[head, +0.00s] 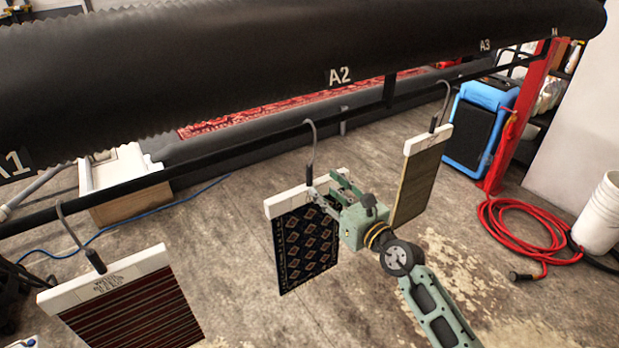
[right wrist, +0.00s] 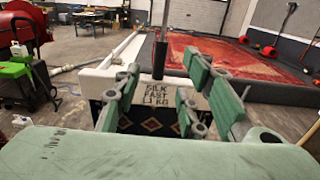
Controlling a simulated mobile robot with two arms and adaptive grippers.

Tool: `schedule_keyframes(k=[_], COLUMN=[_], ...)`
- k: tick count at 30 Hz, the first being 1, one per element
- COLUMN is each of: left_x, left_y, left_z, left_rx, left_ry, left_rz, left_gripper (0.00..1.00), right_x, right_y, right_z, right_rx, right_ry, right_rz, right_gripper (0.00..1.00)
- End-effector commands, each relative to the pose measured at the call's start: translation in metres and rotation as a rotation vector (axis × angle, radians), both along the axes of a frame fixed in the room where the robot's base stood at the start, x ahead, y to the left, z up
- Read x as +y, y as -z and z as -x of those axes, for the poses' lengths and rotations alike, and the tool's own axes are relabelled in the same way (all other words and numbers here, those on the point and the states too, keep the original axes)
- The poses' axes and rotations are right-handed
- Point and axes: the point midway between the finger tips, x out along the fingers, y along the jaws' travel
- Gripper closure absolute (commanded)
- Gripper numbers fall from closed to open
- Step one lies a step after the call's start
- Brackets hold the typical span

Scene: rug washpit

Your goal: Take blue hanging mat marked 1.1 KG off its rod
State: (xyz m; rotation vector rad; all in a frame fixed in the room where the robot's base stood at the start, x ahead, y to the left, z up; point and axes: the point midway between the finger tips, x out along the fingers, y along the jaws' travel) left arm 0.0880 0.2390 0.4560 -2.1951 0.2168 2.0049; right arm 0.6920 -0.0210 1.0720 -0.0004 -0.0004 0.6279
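The dark blue mat (head: 303,250) with tan diamonds hangs from the black rod (head: 235,150) below the A2 mark. Its white top bar (head: 285,205) carries a hook with a black grip (head: 310,158). In the right wrist view the bar's label (right wrist: 162,94) reads SILK FAST and what looks like 1.1 KG; the black grip (right wrist: 160,58) rises above it. My right gripper (head: 328,190) is at the bar, in front of the mat's upper right. Its fingers (right wrist: 165,100) are spread to both sides of the label, with a gap around it. My left gripper is out of view.
A red striped mat (head: 130,312) hangs left and an olive mat (head: 418,185) hangs close on the right. A large black roller (head: 250,70) spans above the rod. A red post (head: 520,115), red hose (head: 520,235) and white bucket (head: 601,215) stand right.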

Motion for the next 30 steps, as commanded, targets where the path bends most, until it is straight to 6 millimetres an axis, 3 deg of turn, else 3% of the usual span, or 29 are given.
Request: schedule_keyframes(k=[30], left_x=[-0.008], left_y=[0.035], left_z=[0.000], left_rx=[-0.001], left_ry=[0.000], left_rz=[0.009], left_gripper=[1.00], right_x=[0.045], right_y=[0.001], right_z=[-0.061], right_rx=[0.000], right_ry=[-0.001], right_rz=[-0.001], right_gripper=[0.62])
